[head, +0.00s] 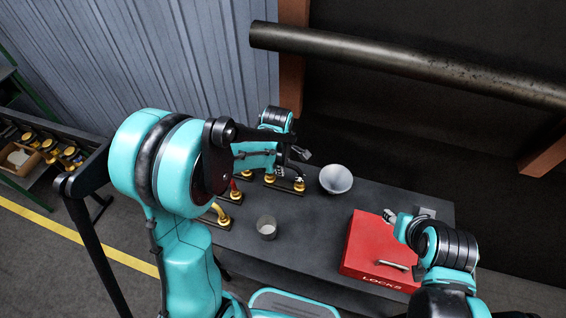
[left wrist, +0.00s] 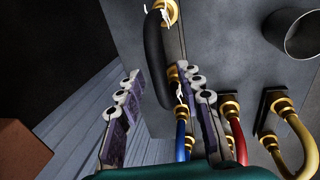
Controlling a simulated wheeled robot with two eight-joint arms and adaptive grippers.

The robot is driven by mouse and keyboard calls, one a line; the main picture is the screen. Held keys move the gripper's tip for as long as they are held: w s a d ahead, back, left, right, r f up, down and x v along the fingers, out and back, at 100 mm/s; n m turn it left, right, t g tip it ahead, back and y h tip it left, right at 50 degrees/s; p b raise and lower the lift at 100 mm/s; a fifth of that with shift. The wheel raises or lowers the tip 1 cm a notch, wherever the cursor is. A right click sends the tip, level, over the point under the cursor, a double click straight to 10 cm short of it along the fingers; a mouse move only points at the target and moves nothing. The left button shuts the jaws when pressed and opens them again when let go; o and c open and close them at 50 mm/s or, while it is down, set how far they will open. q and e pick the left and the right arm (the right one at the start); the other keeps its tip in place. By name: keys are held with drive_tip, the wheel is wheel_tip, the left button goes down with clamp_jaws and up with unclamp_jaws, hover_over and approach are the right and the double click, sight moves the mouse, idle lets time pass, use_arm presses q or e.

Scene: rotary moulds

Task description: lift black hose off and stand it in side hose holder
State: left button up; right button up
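The black hose (left wrist: 154,62) arches between two brass fittings in the left wrist view. My left gripper (left wrist: 160,72) is open, with a wide gap between its fingers. The hose shows in this gap, and I cannot tell whether a finger touches it. In the head view my left gripper (head: 300,154) is over the back of the grey table, near the brass fittings (head: 299,185); my arm hides part of the hoses. My right gripper (head: 390,215) is at the red box, and its fingers are too small to read. I cannot clearly identify the side hose holder.
Blue (left wrist: 182,142), red (left wrist: 237,138) and yellow (left wrist: 302,135) hoses are close by. A pale bowl (head: 336,179), a grey cup (head: 267,227) and the red LOCKS box (head: 365,245) are on the table. A side bench (head: 15,180) at left holds several brass-coloured fittings.

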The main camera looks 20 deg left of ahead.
use_arm(q)
drive_tip(key=shift+r, duration=0.1)
wheel_tip(320, 180, up, 12)
drive_tip(key=s, duration=0.2)
drive_tip(key=s+a+f+m+t+b, duration=0.1)
drive_tip(key=s+f+m+t+b, duration=0.1)
drive_tip(key=s+m, duration=0.5)
drive_tip(key=s+a+f+m+t+b, duration=0.1)
drive_tip(key=s+f+m+t+b, duration=0.2)
drive_tip(key=s+m+b, duration=0.3)
drive_tip(key=s+f+m, duration=0.1)
drive_tip(key=s+m, duration=0.1)
drive_tip(key=m, duration=0.2)
drive_tip(key=shift+f+m, duration=0.25)
drive_tip(key=shift+m, duration=0.05)
drive_tip(key=shift+a, duration=0.1)
